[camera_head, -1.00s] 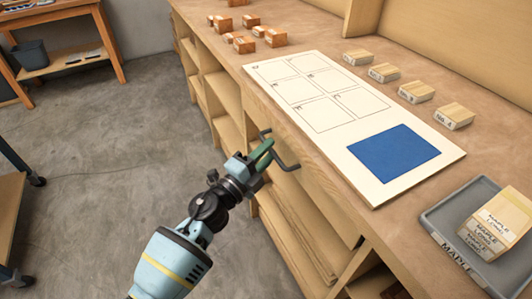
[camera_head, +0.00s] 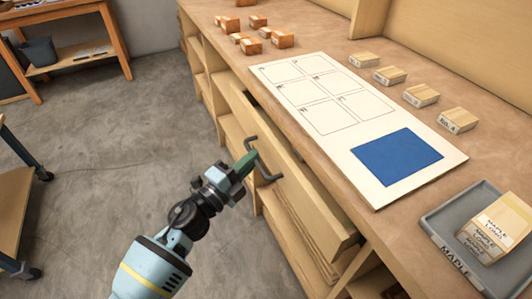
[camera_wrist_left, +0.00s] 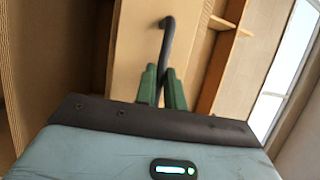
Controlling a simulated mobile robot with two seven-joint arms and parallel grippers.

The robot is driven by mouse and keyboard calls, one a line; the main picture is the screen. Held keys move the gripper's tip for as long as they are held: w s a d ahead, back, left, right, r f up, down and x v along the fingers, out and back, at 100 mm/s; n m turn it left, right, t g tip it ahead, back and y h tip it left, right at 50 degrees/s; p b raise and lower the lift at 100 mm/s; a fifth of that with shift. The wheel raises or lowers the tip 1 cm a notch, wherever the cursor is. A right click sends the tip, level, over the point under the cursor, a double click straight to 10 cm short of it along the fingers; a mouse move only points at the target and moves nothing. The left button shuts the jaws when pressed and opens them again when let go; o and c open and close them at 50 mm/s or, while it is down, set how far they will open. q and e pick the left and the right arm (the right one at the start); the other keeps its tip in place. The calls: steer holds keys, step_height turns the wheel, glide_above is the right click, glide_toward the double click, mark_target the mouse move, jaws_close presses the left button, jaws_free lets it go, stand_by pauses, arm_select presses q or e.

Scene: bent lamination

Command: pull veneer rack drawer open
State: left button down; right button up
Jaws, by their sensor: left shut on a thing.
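The veneer rack drawer (camera_head: 308,204) is a long light-wood front under the bench top. It stands out from the bench, with a gap behind its upper edge. Its dark bar handle (camera_head: 268,175) sticks out from the front. My left gripper (camera_head: 247,161), with green fingers, is shut on the handle. In the left wrist view, the green fingers (camera_wrist_left: 162,88) close around the dark handle (camera_wrist_left: 167,42), with the drawer front (camera_wrist_left: 135,40) behind it. The inside of the drawer is mostly hidden. My right gripper is not in view.
On the bench top lie a white board (camera_head: 345,135) with a blue sheet (camera_head: 396,157), small wooden blocks and a grey tray (camera_head: 445,222) of maple pieces. Open shelves (camera_head: 205,85) lie below. The floor (camera_head: 130,150) in front of the drawer is clear.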

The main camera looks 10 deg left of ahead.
arm_select(q)
steer(key=s+a, duration=0.5)
steer(key=a, duration=0.2)
steer(key=s+a, duration=0.5)
steer(key=a, duration=0.3)
steer(key=shift+a+p, duration=0.3)
steer(key=shift+p, duration=0.1)
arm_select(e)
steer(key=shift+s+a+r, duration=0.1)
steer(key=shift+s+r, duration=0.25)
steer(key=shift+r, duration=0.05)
arm_select(q)
steer(key=c, duration=1.5)
jaws_free()
steer(key=b+v, duration=0.1)
steer(key=v, duration=0.7)
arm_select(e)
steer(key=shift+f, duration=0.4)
